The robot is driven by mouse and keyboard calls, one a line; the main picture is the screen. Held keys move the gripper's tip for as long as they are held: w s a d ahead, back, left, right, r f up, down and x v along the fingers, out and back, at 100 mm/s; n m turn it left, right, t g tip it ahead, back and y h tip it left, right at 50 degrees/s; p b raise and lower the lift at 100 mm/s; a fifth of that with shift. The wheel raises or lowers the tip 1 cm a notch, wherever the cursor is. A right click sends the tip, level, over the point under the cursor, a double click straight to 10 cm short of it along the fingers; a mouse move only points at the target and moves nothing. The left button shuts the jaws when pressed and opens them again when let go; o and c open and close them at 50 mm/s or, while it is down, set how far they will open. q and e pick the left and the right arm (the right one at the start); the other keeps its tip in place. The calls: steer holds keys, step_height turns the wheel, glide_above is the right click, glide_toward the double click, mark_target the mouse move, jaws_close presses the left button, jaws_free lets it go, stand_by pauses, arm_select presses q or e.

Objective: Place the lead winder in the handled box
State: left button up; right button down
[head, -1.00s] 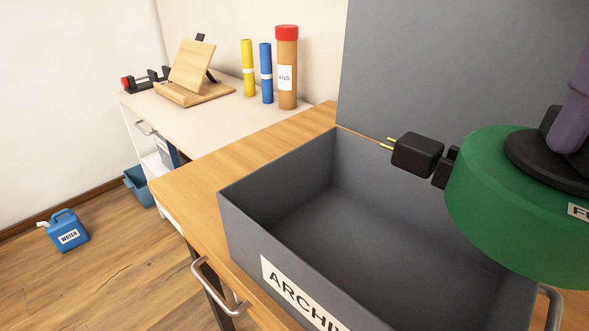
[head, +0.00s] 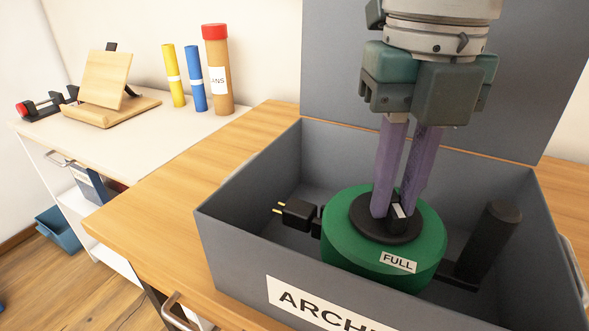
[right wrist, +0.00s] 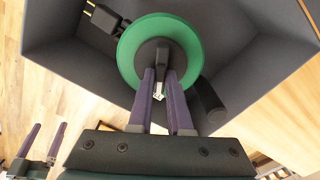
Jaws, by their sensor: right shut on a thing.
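The lead winder (head: 345,240) is a green drum with a black hub, a black plug on its left, a dark handle on its right and a FULL label. In the head view it is inside the grey handled box (head: 235,248), below the rim; whether it touches the floor I cannot tell. My right gripper (head: 395,213) points down, its purple fingers shut on the black piece at the hub. The right wrist view shows the winder (right wrist: 190,40) within the box walls (right wrist: 255,60). My left gripper (right wrist: 40,145) is at the lower left there, fingers apart and empty.
The box's raised lid (head: 335,60) stands behind it. The box sits on a wooden desk (head: 150,200). A pale side table (head: 130,135) at left holds a wooden stand (head: 105,85), yellow and blue tubes and a red-capped tube (head: 217,75). A blue bin (head: 60,230) is on the floor.

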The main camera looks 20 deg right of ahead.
mark_target(383, 233)
step_height(383, 233, down, 5)
steer(key=shift+f+b, duration=0.1)
steer(key=shift+b, duration=0.45)
steer(key=shift+f, duration=0.25)
steer(key=shift+f, duration=0.15)
steer(key=c, duration=0.8)
jaws_free()
steer(key=shift+c, duration=0.2)
step_height(383, 233, up, 11)
steer(key=p, duration=0.2)
steer(key=shift+w+p, duration=0.1)
steer(key=shift+p, duration=0.3)
steer(key=shift+r, duration=0.65)
